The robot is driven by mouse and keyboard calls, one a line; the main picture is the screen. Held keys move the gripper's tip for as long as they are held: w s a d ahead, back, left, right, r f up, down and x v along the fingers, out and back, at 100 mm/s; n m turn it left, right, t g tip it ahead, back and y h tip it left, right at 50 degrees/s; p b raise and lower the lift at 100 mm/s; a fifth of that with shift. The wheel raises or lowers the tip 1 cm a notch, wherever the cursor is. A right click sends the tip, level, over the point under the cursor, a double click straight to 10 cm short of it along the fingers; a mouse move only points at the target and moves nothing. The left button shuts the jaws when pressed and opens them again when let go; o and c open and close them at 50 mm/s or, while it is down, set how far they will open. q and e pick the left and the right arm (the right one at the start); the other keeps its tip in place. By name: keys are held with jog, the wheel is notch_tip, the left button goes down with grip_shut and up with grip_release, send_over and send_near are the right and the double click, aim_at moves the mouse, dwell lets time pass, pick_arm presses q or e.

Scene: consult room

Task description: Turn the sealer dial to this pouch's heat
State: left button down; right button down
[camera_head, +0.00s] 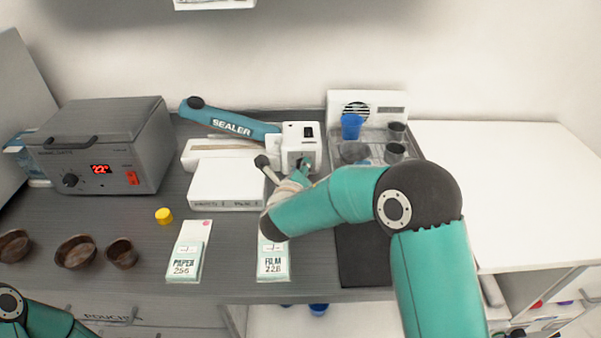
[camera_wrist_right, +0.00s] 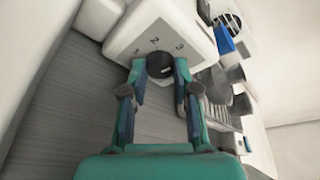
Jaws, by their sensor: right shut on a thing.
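The sealer has a blue arm marked SEALER (camera_head: 230,122) and a white control housing (camera_head: 300,132) at its right end. In the right wrist view the housing's face (camera_wrist_right: 165,22) shows the numbers 2 and 3 and a fainter mark at left. The dark round dial (camera_wrist_right: 160,66) sits below the 2; its pointer setting cannot be made out. My right gripper (camera_wrist_right: 159,72) is shut on the dial, one finger each side; in the head view it is partly hidden by my arm. Two cards read PAPER 256 (camera_head: 185,265) and FILM, about 228 (camera_head: 272,266). My left gripper is out of view.
A white flat box (camera_head: 228,186) with small front print lies before the sealer. A grey oven with a red display (camera_head: 100,145), a yellow cap (camera_head: 163,216) and brown bowls (camera_head: 75,252) are at left. A tray with cups (camera_head: 352,126) stands right of the sealer.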

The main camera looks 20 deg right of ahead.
jog(key=m+y+b, duration=0.1)
jog(key=m+b, duration=0.1)
jog(key=b, duration=0.4)
jog(key=m+y+b, duration=0.2)
jog(key=m+b, duration=0.1)
jog(key=b, duration=0.2)
jog(key=f+m+t+y+b, duration=0.1)
jog(key=m+b, duration=0.2)
jog(key=b, duration=0.3)
jog(key=shift+s+d+y+b, duration=0.15)
jog(key=shift+d+y+b, duration=0.1)
jog(key=shift+y+b, duration=0.15)
jog(key=shift+r+m+b, duration=0.25)
jog(key=shift+m+b, duration=0.45)
jog(key=shift+b, duration=0.25)
jog(key=c, duration=1)
grip_release()
jog(key=shift+c, duration=0.2)
jog(key=shift+o, duration=0.9)
jog(key=shift+d+r, duration=0.1)
jog(key=shift+r, duration=0.1)
jog(key=v, duration=1.2)
jog(key=shift+d+f, duration=0.1)
jog(key=shift+f, duration=0.1)
